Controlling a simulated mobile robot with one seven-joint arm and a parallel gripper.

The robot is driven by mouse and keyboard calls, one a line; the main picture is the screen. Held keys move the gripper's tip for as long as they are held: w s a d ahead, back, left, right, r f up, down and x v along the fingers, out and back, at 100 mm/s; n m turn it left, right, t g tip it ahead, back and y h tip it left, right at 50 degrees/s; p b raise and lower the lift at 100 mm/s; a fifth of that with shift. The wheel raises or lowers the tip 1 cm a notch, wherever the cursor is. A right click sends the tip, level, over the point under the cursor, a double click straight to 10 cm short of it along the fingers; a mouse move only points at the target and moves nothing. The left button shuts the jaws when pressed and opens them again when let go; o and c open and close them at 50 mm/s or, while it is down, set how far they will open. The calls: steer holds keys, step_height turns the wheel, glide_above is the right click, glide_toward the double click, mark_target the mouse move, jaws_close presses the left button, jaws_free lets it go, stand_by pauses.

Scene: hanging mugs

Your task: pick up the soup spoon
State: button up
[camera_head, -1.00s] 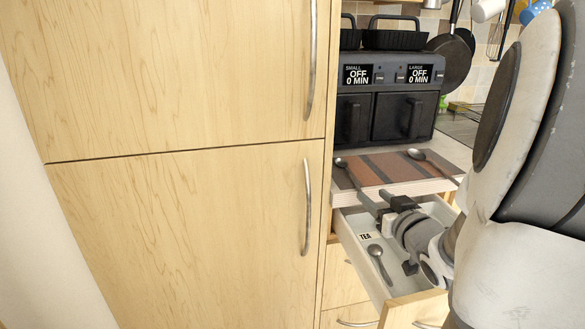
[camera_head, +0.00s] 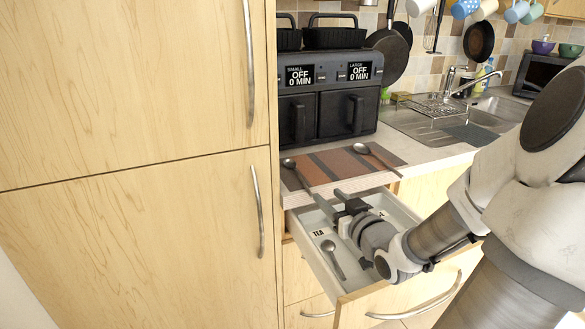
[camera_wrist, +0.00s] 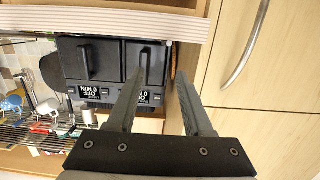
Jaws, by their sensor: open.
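Two metal spoons lie on the striped placemat in the head view, a left spoon (camera_head: 289,163) and a right spoon (camera_head: 362,149). A third spoon (camera_head: 329,247) lies in the open drawer, near a "TEA" label. I cannot tell which one is the soup spoon. My gripper (camera_head: 322,203) is over the drawer by the counter's front edge, close to the handle end of the left spoon; whether they touch is unclear. In the wrist view my gripper (camera_wrist: 160,74) has its fingers apart, and no spoon shows clearly between them.
The placemat (camera_head: 340,163) lies on the counter before a black two-door oven (camera_head: 330,112). The drawer (camera_head: 335,285) stands open below. A tall wooden cabinet (camera_head: 140,230) is close on the left. The sink (camera_head: 490,112) is at the right.

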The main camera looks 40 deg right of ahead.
steer(key=p, duration=0.1)
steer(key=b, duration=0.4)
glide_toward(300, 176)
steer(key=x, duration=0.4)
steer(key=shift+w+d+f, duration=0.15)
steer(key=shift+d+f, duration=0.1)
steer(key=shift+d, duration=0.05)
steer(key=b+x, duration=0.1)
steer(key=x, duration=0.1)
steer(key=b+x, duration=0.1)
steer(key=x, duration=0.1)
steer(key=shift+w+a+r+b, duration=0.1)
steer(key=shift+w+a+b, duration=0.05)
steer(key=shift+w+b, duration=0.2)
steer(key=shift+w, duration=0.5)
jaws_close()
